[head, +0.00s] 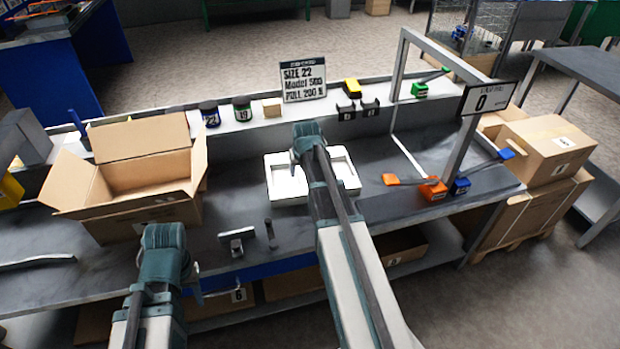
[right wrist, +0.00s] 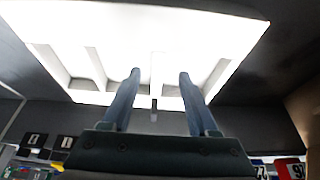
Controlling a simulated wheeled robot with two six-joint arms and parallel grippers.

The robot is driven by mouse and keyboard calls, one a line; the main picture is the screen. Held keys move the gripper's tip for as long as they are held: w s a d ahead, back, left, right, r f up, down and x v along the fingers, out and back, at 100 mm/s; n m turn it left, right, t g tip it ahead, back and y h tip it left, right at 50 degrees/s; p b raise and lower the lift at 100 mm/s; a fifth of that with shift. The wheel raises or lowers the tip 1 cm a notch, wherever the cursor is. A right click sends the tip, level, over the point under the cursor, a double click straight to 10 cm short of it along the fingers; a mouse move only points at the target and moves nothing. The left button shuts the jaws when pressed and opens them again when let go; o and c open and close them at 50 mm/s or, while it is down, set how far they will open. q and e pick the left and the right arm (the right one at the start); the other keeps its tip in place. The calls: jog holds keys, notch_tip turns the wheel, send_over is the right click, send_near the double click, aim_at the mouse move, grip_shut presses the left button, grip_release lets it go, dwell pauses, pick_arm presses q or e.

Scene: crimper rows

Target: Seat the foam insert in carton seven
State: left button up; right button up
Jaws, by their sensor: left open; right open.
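The white foam insert (head: 285,188) lies on the grey bench, with pale recesses in it. My right gripper (head: 309,142) is above its middle in the head view, hiding part of it. In the right wrist view the open, empty fingers (right wrist: 160,78) overlap the edge of the insert (right wrist: 150,25); I cannot tell whether they touch it. An open brown carton (head: 140,213) stands on the bench at the left, flaps spread; I cannot read a seven on it. My left gripper (head: 165,240) is open in front of this carton, its fingertips mostly hidden.
Blue and green jars (head: 210,114) and a sign (head: 303,80) stand on the rear ledge. Small metal tools (head: 236,241) lie between my arms. A metal frame (head: 455,150) and orange-handled crimper (head: 432,188) stand right. Closed cartons (head: 548,148) are beyond the bench's right end.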

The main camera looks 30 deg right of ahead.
aim_at(302, 176)
jog(key=b+x, duration=0.3)
jog(key=x, duration=0.2)
jog(key=shift+w+d+r+b, duration=0.1)
jog(key=shift+d+b, duration=0.05)
jog(key=shift+b, duration=0.2)
jog(key=shift+r, duration=0.1)
grip_shut()
